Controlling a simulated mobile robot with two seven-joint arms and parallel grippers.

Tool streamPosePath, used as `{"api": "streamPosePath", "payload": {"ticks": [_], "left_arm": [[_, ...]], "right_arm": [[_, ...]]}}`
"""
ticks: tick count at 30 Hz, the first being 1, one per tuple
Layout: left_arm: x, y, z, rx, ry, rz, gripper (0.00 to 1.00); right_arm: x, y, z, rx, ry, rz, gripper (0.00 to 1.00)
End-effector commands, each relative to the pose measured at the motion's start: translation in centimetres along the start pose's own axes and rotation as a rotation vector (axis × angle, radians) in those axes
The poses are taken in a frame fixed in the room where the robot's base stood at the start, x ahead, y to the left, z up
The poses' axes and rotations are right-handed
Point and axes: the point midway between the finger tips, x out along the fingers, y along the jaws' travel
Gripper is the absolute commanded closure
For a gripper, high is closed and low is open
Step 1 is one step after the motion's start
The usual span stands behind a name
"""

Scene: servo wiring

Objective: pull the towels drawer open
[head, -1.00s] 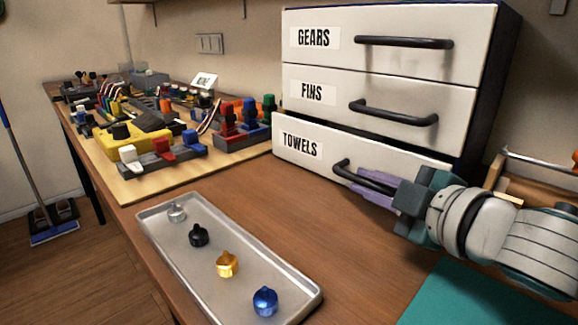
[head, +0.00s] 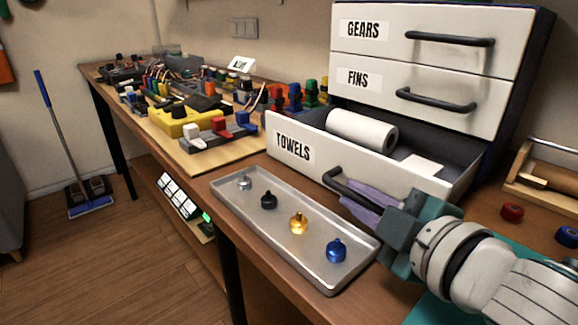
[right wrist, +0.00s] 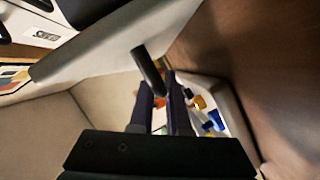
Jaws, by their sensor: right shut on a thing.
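The towels drawer (head: 318,157) is the lowest of three white drawers and stands well out from the cabinet. A white paper roll (head: 362,130) and a flat white piece (head: 421,167) lie inside it. My right gripper (head: 362,199) is shut on the drawer's black bar handle (head: 343,185), and its fingers hide part of the handle. The right wrist view shows the handle (right wrist: 146,66) at the gripper's fingertips (right wrist: 160,88). My left gripper is not in view.
A metal tray (head: 322,268) with several coloured knobs lies just in front of the drawer. The gears drawer (head: 470,25) and the fins drawer (head: 365,85) are shut. A wooden board (head: 200,158) with parts stands left. Red (head: 512,211) and blue (head: 567,236) pieces lie right.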

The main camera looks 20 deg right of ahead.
Motion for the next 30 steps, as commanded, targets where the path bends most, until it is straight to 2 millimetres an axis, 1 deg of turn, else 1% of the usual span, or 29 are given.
{"api": "streamPosePath", "payload": {"ticks": [7,8,15,22,24,26,30], "left_arm": [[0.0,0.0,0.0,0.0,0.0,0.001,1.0],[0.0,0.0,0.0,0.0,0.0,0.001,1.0],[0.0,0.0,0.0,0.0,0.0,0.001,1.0],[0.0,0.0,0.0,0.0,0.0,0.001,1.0],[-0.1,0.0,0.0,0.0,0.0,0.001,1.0],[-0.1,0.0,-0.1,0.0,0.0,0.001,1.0],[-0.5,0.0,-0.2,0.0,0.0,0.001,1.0]], "right_arm": [[0.0,0.0,-0.1,0.0,0.003,0.0,1.0],[0.0,0.0,-0.1,0.0,0.003,0.0,0.82],[0.0,0.0,0.0,0.0,0.001,0.0,0.55],[0.0,0.0,0.0,0.0,0.001,0.0,0.55],[-0.3,0.0,0.0,0.0,0.001,-0.001,0.55],[-0.8,0.0,0.0,0.001,0.0,-0.001,0.55],[-3.0,0.0,0.0,0.002,-0.001,-0.003,0.55]]}}
